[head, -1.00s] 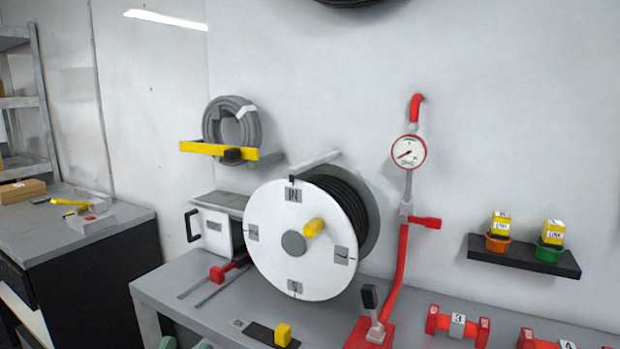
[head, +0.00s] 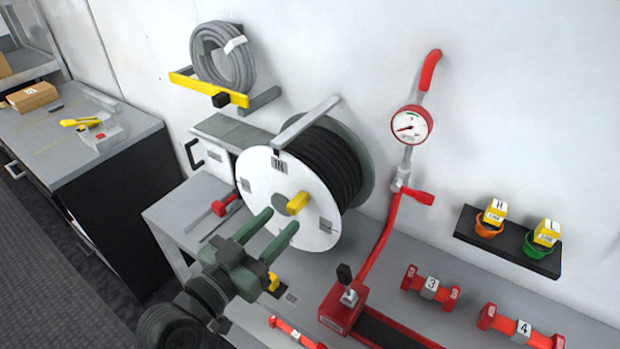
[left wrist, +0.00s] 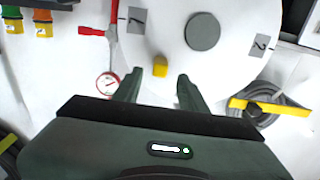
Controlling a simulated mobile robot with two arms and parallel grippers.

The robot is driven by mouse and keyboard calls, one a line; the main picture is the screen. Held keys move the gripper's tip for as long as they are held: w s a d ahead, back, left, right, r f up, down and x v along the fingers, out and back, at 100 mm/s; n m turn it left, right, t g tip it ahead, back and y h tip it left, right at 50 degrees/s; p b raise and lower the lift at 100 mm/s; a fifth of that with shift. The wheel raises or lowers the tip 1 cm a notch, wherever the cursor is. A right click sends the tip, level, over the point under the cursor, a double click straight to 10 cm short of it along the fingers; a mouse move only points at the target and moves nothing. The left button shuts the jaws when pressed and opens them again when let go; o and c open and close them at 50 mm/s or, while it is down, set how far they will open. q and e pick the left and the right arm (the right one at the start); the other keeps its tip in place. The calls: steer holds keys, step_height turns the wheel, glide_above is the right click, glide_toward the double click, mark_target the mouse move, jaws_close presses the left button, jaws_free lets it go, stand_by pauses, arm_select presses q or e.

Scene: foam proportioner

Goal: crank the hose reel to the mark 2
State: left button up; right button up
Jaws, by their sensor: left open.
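The hose reel has a white round face (head: 262,182) with dark hose wound behind it. A yellow crank handle (head: 297,203) sticks out from the face near its grey hub. Small grey labels sit around the rim. One in the left wrist view (left wrist: 262,42) looks like a 2; the label at the top in the head view (head: 279,165) is too small to read surely. My left gripper (head: 281,218) is open in front of the face, its green fingers pointing at it. In the left wrist view the handle (left wrist: 160,72) shows between the two fingers. My right gripper is out of view.
A grey bar (head: 305,122) reaches over the reel's top. A red lever box (head: 343,308) and red pipe with a gauge (head: 411,125) stand to the right. Red numbered pieces (head: 431,287) lie on the bench. A hose coil (head: 222,58) hangs behind left.

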mark_target(290, 210)
arm_select(q)
steer(key=shift+w+r, duration=0.1)
steer(key=shift+r, duration=0.15)
steer(key=p+x, duration=0.2)
steer(key=x, duration=0.4)
steer(key=shift+d+f, duration=0.1)
steer(key=shift+d, duration=0.05)
jaws_close()
stand_by(1.1)
